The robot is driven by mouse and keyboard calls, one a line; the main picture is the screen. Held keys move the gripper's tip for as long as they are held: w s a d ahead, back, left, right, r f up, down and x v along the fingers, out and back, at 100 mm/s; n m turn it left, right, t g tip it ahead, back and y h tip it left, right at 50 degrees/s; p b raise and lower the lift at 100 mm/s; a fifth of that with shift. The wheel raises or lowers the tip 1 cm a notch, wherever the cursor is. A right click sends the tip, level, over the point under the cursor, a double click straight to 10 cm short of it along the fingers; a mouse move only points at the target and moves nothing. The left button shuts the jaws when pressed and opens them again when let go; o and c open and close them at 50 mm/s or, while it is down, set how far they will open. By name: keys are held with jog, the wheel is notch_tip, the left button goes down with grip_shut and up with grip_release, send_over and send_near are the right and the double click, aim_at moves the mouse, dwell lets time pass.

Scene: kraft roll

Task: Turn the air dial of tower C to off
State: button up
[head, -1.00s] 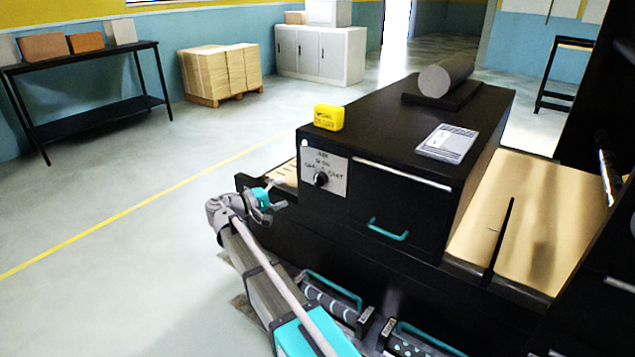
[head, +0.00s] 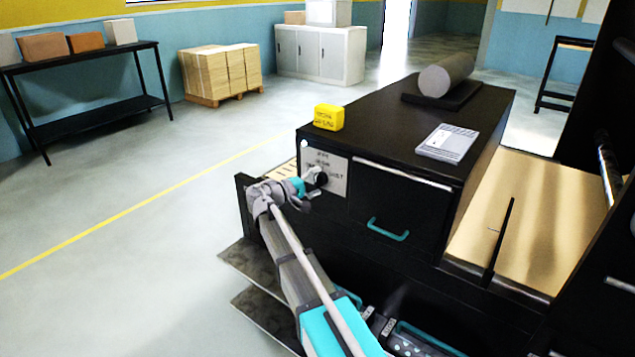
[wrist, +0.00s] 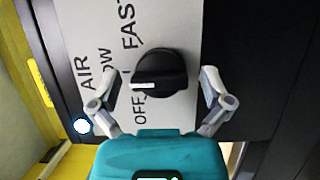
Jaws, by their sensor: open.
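The black air dial (wrist: 160,73) sits on a pale label plate (wrist: 182,30) marked AIR, OFF, FAST and a partly hidden word ending in OW. Its white pointer mark points left in the wrist view, near the OFF lettering. In the head view the dial (head: 319,178) is on the front of a black cabinet (head: 400,195), partly hidden by my gripper. My gripper (wrist: 163,92) is open, one finger on each side of the dial, with gaps visible; it also shows in the head view (head: 308,188). No tower letter is readable.
A yellow block (head: 328,117), a grey booklet (head: 447,143) and a grey roll (head: 446,75) are on the cabinet top. A teal handle (head: 388,230) juts from the cabinet front below the dial. Open floor lies left.

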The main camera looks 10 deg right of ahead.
jog(key=c, duration=1.2)
jog(key=shift+o, duration=0.2)
jog(key=shift+f+n+b, duration=0.1)
jog(key=shift+n+b, duration=0.3)
jog(key=n+b, duration=0.1)
jog(key=n, duration=0.1)
jog(key=n+t+h+b, duration=0.1)
jog(key=n, duration=0.1)
jog(key=shift+f+n+h+b, duration=0.1)
jog(key=shift+n+h+b, duration=0.2)
jog(key=shift+b, duration=0.1)
jog(key=n+t+b, duration=0.1)
jog(key=n+t, duration=0.1)
jog(key=n, duration=0.2)
jog(key=shift+s+b, duration=0.1)
jog(key=shift+b, duration=0.25)
jog(key=shift+n+t+b, duration=0.5)
jog(key=shift+n+t, duration=0.4)
jog(key=shift+n, duration=1.2)
jog(key=shift+r, duration=0.2)
